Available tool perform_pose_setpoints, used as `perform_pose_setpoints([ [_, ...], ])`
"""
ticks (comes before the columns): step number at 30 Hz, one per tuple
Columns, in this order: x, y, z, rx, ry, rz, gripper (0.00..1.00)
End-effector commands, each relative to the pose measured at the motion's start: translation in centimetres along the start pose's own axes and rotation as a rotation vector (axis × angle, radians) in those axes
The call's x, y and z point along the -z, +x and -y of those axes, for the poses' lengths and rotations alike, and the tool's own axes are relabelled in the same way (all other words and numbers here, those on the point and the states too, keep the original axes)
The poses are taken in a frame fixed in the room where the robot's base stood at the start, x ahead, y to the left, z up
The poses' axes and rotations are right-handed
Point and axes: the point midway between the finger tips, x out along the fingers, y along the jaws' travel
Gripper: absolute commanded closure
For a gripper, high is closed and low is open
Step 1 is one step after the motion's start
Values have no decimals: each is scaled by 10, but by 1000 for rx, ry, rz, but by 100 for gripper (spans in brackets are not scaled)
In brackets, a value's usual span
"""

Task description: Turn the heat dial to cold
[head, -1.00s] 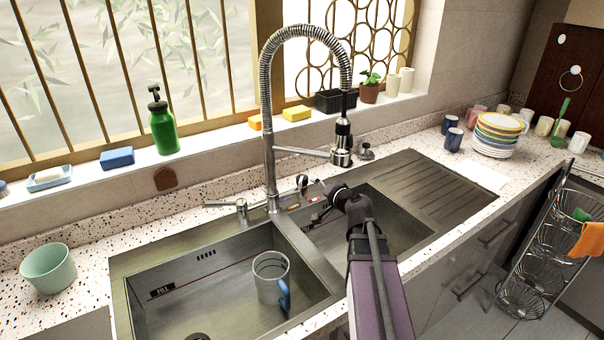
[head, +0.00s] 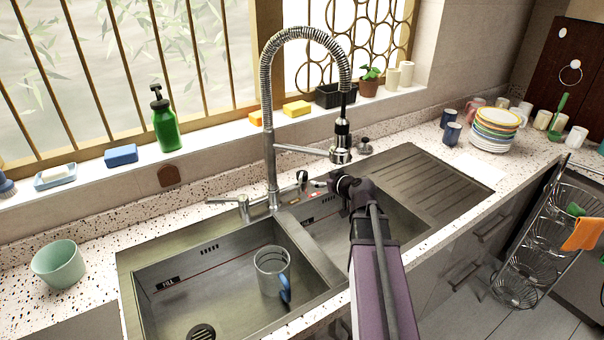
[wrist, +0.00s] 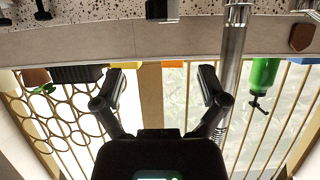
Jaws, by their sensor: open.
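My gripper (head: 338,183) is by the back of the sink, right of the tap base, seen mostly from behind. In the wrist view its two fingers stand wide apart with nothing between them (wrist: 160,84). A small knob-like fitting (head: 303,178) stands on the back rim beside the tap, just left of my gripper. I cannot tell for sure that it is the heat dial or read its setting. The tap (head: 269,165) has a tall coiled spring neck. A side lever (head: 243,206) stands left of its base.
The spray head (head: 341,140) hangs just above my gripper. A glass mug (head: 270,265) stands in the left basin. A green soap bottle (head: 164,125) and sponges (head: 121,155) line the sill. Plates (head: 492,145) and cups stand at the right. The drainboard (head: 420,180) is clear.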

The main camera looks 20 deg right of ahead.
Motion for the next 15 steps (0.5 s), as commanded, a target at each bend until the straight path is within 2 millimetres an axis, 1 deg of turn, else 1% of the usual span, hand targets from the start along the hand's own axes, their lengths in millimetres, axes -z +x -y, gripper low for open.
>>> perform_pose_setpoints([
  [8,0,3,0,0,2,-1,7],
  [11,-1,9,-1,0,2,-1,7],
  [15,-1,22,-1,0,3,-1,7],
])
